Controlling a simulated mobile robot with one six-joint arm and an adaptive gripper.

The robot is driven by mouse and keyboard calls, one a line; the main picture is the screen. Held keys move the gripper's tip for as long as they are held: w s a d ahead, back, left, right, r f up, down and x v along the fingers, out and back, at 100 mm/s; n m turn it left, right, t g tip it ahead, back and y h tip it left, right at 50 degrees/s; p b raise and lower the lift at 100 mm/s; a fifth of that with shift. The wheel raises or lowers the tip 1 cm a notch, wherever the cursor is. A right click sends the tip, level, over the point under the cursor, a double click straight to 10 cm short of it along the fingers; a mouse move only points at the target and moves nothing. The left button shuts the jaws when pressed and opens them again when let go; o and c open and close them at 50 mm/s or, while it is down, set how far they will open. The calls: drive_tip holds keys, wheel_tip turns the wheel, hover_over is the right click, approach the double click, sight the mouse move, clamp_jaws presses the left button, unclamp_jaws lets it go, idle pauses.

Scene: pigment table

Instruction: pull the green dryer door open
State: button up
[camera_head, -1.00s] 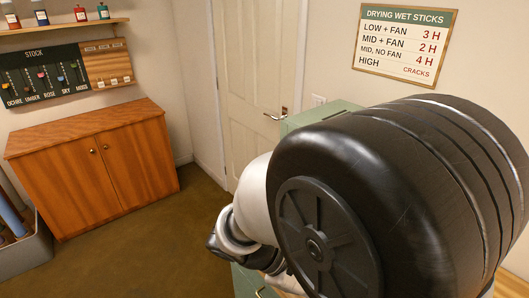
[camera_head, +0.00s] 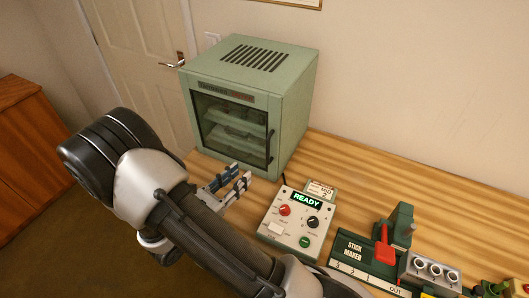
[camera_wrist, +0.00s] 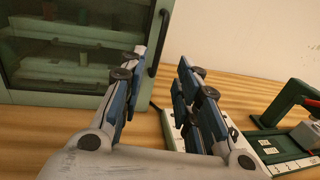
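The green dryer (camera_head: 297,103) stands on the wooden table against the wall. Its glass door (camera_head: 232,128) is closed, with a dark vertical handle (camera_head: 270,147) on its right edge; shelves show through the glass. In the wrist view the door glass (camera_wrist: 70,45) fills the upper left and the handle (camera_wrist: 158,43) stands just above and between my fingers. My gripper (camera_head: 240,178) is open and empty, low in front of the door's right part, apart from the handle. Its two fingers also show in the wrist view (camera_wrist: 163,68).
A control box with a READY display (camera_head: 307,197) stands right of my gripper. A green stick maker (camera_head: 362,250) with a red lever is farther right. The wooden table (camera_head: 390,172) behind them is clear. A white room door (camera_head: 140,60) is at the left.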

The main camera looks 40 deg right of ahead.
sight(267, 150)
drive_tip(key=d, duration=0.4)
drive_tip(key=w+d+b, duration=0.1)
drive_tip(key=d, duration=0.3)
drive_tip(key=w+d, duration=0.1)
drive_tip(key=d, duration=0.3)
drive_tip(key=shift+w+d, duration=0.2)
drive_tip(key=shift+w, duration=0.05)
drive_tip(key=shift+c, duration=0.5)
clamp_jaws()
